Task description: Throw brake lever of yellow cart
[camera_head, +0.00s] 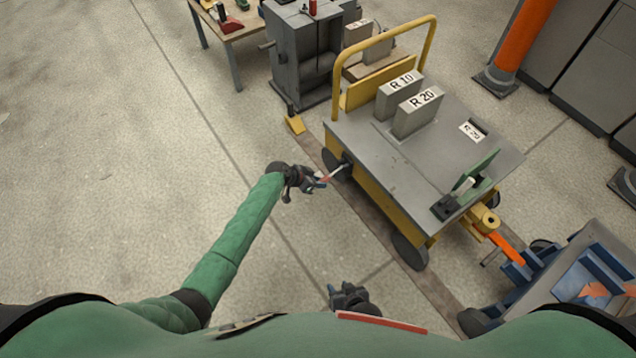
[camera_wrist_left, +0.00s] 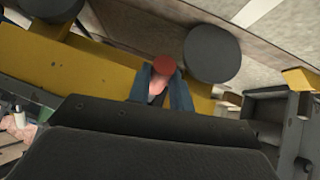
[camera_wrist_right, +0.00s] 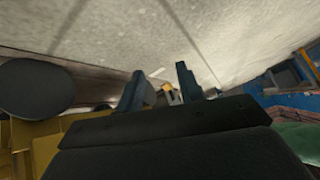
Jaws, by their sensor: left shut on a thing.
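The yellow cart (camera_head: 430,130) has a grey deck and a yellow push handle. Its brake lever (camera_head: 334,173), a light rod with a red end, sticks out from the cart's near side by a wheel. My left gripper (camera_head: 318,182) is at the lever's outer end. In the left wrist view the red knob (camera_wrist_left: 164,65) sits between the two fingers (camera_wrist_left: 166,88), which are shut on it. My right gripper (camera_head: 350,298) is low in the head view, apart from the cart. In the right wrist view its fingers (camera_wrist_right: 160,88) are spread with nothing held between them.
Blocks marked R 10 (camera_head: 400,88) and R 20 (camera_head: 418,112) stand on the cart deck. A grey machine (camera_head: 305,55) is behind it. A blue cart (camera_head: 570,280) is at the lower right, near an orange drawbar (camera_head: 507,248). The floor at left is clear.

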